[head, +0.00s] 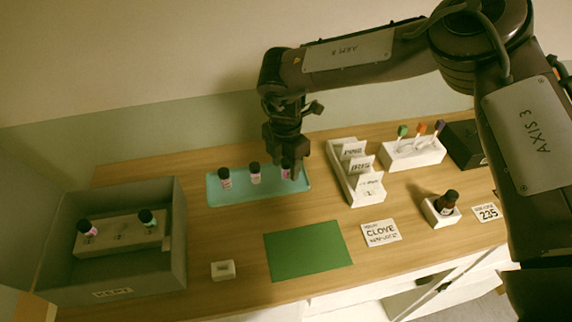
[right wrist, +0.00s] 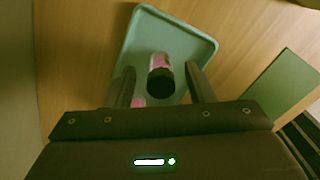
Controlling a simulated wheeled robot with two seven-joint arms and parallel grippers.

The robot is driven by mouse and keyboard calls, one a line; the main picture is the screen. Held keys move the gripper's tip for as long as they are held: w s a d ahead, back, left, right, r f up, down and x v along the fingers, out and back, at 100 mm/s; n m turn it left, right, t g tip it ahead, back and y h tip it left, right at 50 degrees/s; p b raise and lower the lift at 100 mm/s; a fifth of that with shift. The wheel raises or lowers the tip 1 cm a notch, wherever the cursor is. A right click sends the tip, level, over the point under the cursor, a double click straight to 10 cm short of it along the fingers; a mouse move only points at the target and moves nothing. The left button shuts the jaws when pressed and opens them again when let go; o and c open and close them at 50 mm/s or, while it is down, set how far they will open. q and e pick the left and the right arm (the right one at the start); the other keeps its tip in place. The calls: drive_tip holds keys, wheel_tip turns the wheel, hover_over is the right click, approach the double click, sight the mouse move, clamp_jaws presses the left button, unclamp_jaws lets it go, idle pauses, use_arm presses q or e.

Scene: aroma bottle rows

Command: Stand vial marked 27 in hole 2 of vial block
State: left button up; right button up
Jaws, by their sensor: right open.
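The vial block (head: 122,239) is a pale block inside a grey open box at the left, with one dark-capped vial at each end and a marked spot between them. Three dark-capped vials stand in the teal tray (head: 240,197): a left vial (head: 225,178), a middle vial (head: 255,173) and a right vial (head: 286,173). No number on them is readable, so I cannot tell which is 27. My right gripper (head: 284,166) is open over the right vial. In the right wrist view a pink-labelled vial (right wrist: 160,76) stands between its fingers. My left gripper is out of view.
The grey box (head: 112,293) has raised walls. A green mat (head: 308,250), a small white block (head: 223,270) and a CLOVE card (head: 381,232) lie in front.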

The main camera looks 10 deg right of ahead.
drive_tip(key=shift+s, duration=0.1)
drive_tip(key=shift+c, duration=1)
clamp_jaws()
drive_tip(key=shift+r, duration=0.15)
drive_tip(key=shift+r, duration=0.5)
wheel_tip(320, 180, up, 9)
drive_tip(key=b, duration=0.2)
drive_tip(key=shift+r+b, duration=0.1)
drive_tip(key=shift+b, duration=0.25)
wheel_tip(320, 180, up, 8)
drive_tip(key=r, duration=0.1)
hover_over(286, 161)
drive_tip(key=s+d+f+m, duration=0.1)
drive_tip(key=d+m, duration=0.2)
drive_tip(key=m, duration=0.9)
drive_tip(key=s+d+f+m, duration=0.2)
drive_tip(key=d+m, duration=0.2)
drive_tip(key=m, duration=0.8)
drive_tip(key=shift+d, duration=0.3)
